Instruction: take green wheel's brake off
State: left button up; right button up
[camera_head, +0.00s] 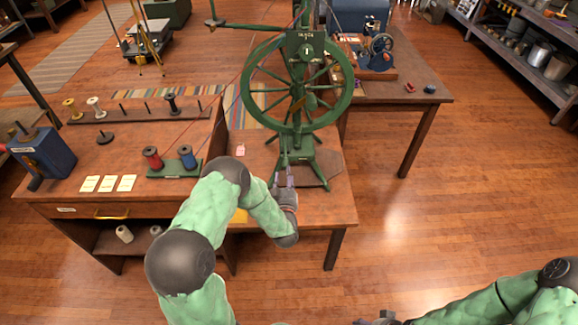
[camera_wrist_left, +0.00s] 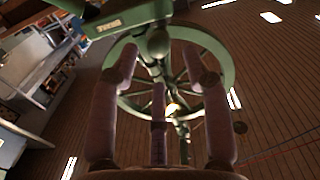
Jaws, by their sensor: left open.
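The green wheel (camera_head: 246,90) stands upright on a green stand (camera_head: 297,155) at the right end of the wooden workbench. A green post with a small lettered plate and a round knob (camera_head: 306,51) rises in front of its upper part. I cannot tell which part is the brake. My left gripper (camera_head: 282,178) is low in front of the stand, its fingers pointing up towards it. In the left wrist view its fingers (camera_wrist_left: 158,85) are spread and empty, with the green wheel (camera_wrist_left: 226,62) beyond them. I cannot tell whether they touch the stand. My right gripper (camera_head: 385,318) barely shows at the bottom edge.
Red and blue spools (camera_head: 187,157) stand on a green holder left of the wheel. A blue box with a crank (camera_head: 42,155) and paper cards (camera_head: 108,183) are farther left. A second table (camera_head: 420,98) stands behind right. The floor at right is clear.

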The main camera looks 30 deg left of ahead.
aim_at(286, 163)
pick_arm(q)
jog(key=b+x, duration=0.2)
jog(key=x, duration=0.5)
jog(key=shift+f, duration=0.1)
